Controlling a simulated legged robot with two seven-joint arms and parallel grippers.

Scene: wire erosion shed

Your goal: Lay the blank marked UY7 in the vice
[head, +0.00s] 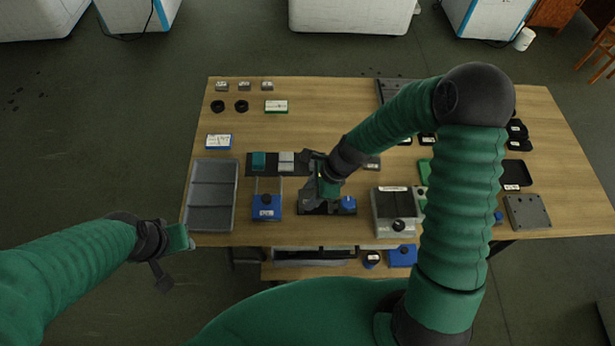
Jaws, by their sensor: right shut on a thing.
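My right gripper (320,197) reaches down from the right over a dark vice-like fixture (333,209) with a blue part on its right. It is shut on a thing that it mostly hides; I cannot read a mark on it. Behind it, a dark mat (271,173) bears a teal block (258,160) and a light grey block (286,158). No UY7 mark is readable here. My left gripper (178,262) is open and empty, off the table's front left corner.
A grey divided tray (211,228) stands at the table's left. A blue labelled device (267,203) stands left of the fixture, a grey box with a dark knob (394,221) to its right. Black rings (241,106) lie behind. My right arm hides part of the table's right side.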

